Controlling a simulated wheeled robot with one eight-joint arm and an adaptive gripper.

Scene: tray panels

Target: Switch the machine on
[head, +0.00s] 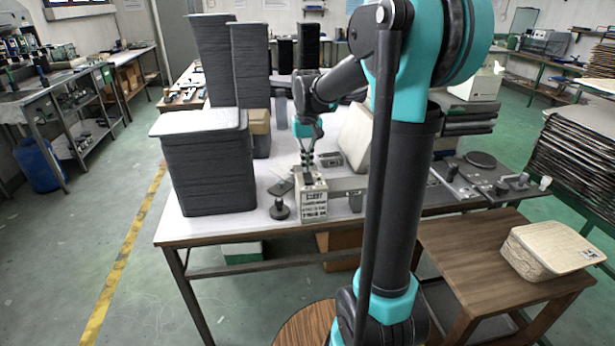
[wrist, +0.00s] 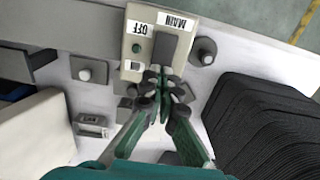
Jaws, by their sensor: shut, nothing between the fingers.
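A small beige switch box (head: 313,204) with lettering on its front stands on the white table near its front edge. In the wrist view the box (wrist: 133,38) carries labels reading MAIN and OFF, upside down, and a dark grey switch piece (wrist: 166,48). My gripper (head: 307,163) points down just above the box top. In the wrist view my shut, empty gripper (wrist: 161,76) has its fingertips at the lower end of the dark switch piece. I cannot tell whether they touch it. The fingers partly hide another label and the near part of the box.
A tall stack of dark panels (head: 208,172) stands left of the box, with taller stacks behind. A dark round knob-like piece (head: 279,209) sits close to the box's left. A wooden side table (head: 490,262) with a woven box (head: 548,248) stands at right.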

